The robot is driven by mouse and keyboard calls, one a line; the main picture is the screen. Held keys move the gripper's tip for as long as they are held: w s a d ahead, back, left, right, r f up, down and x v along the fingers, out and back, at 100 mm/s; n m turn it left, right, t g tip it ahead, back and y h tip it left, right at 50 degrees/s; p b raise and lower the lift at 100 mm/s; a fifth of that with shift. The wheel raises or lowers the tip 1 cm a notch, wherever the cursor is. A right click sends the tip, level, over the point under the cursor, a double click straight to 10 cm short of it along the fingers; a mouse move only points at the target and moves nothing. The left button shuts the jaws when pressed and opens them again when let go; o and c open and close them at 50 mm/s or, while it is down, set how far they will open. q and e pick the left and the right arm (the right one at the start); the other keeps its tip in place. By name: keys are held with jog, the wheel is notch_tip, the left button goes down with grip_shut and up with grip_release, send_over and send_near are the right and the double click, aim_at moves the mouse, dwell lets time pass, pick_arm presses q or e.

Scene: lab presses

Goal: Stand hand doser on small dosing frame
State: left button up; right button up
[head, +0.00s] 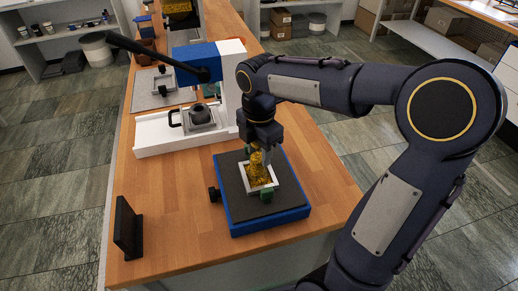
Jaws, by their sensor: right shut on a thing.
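My right gripper (261,148) points down over the blue base with a dark top (235,200). It is shut on the yellow hand doser (257,163), which is upright and partly hidden by the fingers. The small dosing frame (272,181) is a pale square frame lying on the dark top. The doser is directly over or inside this frame; I cannot tell whether it touches it. My left gripper is not in view.
A white and blue press (228,80) with a long black lever (150,58) stands behind. A dark upright plate (128,228) stands at the front left of the wooden table (175,205). Bare wood lies between that plate and the blue base, and to the right.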

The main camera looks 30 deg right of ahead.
jog(key=o, duration=1.1)
notch_tip(320, 180, up, 8)
jog(key=shift+f, duration=0.1)
jog(key=s+a+f+m+t+y, duration=0.2)
jog(key=s+f+m, duration=0.2)
jog(key=s+m, duration=0.4)
jog(key=s+a+f+m+t+y, duration=0.1)
jog(key=s+a+f+m+t, duration=0.1)
jog(key=s+m, duration=0.7)
jog(key=f+m+t, duration=0.1)
jog(key=m, duration=0.3)
jog(key=shift+a+f+m+t+y, duration=0.25)
jog(key=shift+f+m+t+y, duration=0.05)
jog(key=shift+f+y, duration=0.1)
